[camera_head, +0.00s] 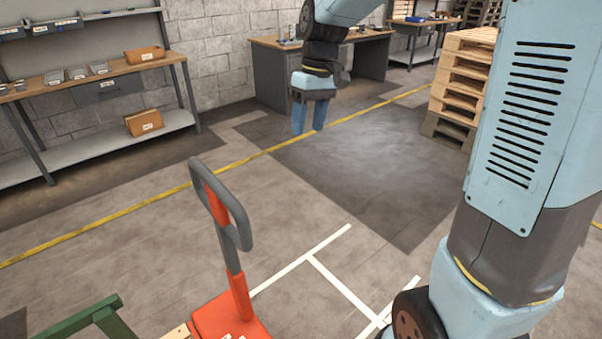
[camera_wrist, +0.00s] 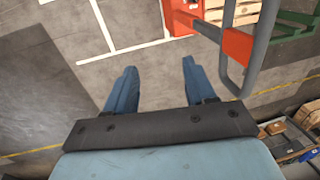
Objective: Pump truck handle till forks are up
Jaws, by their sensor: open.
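The pallet truck's handle (camera_head: 237,232) is a grey loop on a red and grey shaft, tilted up from the red truck body (camera_head: 228,318) at the bottom of the head view. In the wrist view the grey handle loop (camera_wrist: 262,50) is at the upper right, with the red body (camera_wrist: 182,14) at the top. My gripper (camera_head: 309,128) hangs fingers down, to the right of the handle and apart from it. Its two blue fingers (camera_wrist: 155,85) are spread and empty, with floor between them. The truck's forks are not clearly seen.
A green frame (camera_head: 88,322) with wood stands beside the truck at lower left. A shelf bench (camera_head: 95,80) with bins is at the left wall. A grey desk (camera_head: 268,75) and stacked pallets (camera_head: 462,80) stand behind. Open floor lies around the handle.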

